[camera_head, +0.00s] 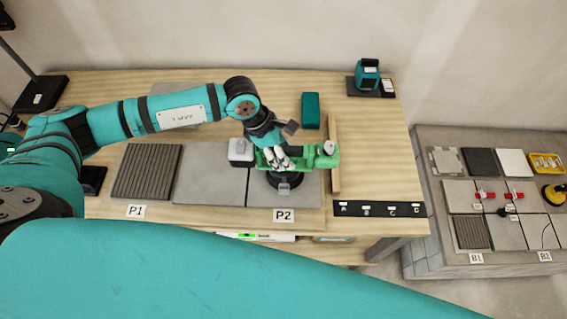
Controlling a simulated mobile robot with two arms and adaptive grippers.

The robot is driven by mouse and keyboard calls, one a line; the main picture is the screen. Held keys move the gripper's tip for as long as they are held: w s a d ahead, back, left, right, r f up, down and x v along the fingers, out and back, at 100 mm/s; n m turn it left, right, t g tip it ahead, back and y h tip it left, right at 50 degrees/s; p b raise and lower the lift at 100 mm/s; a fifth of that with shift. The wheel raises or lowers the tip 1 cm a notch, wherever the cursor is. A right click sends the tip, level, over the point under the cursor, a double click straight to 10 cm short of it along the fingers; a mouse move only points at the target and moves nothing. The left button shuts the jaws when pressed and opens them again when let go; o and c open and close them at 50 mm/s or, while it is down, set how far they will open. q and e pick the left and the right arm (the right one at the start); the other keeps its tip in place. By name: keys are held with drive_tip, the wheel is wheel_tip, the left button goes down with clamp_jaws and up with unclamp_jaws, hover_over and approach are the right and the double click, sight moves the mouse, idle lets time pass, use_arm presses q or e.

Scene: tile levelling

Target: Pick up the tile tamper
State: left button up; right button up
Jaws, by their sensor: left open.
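The tile tamper (326,158) appears to be the green tool with a round black base, standing on the grey tile by the P2 label (283,215). A pale grey block shows at its left end; I cannot tell whether it is part of the tool. My left gripper (279,163) is directly over the middle of the tamper, fingers pointing down and open. The fingers overlap the green body, and I cannot tell whether they touch it. The gripper hides part of the tamper. My right gripper is not in view.
A ribbed dark tile (147,172) lies by the P1 label. A teal box (310,110) and a teal device (367,75) stand at the back. A wooden strip (334,120) lies right of the tamper. A grey bench (430,240) with tiles stands at right.

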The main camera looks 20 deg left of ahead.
use_arm(q)
clamp_jaws()
drive_tip(key=shift+w+r, duration=0.1)
idle(0.5)
